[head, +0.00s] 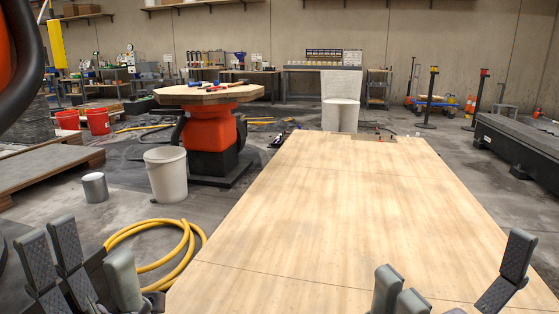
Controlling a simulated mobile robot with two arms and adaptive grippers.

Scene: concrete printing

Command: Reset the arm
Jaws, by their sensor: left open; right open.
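My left gripper (90,270) shows at the bottom left, beside the near left edge of the wooden board. Its grey fingers are spread and hold nothing. My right gripper (450,284) shows at the bottom right, over the near end of the board. Its fingers stand wide apart with nothing between them. The lower parts of both grippers are cut off by the picture's bottom edge. A black and orange arm part (22,60) fills the upper left corner.
The long wooden board (330,200) is bare in front. A yellow hose (165,262), white bucket (166,175) and metal can (95,187) lie left. Beyond them stands an orange pedestal with an octagonal wooden top (175,95). A dark bench (520,145) stands right.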

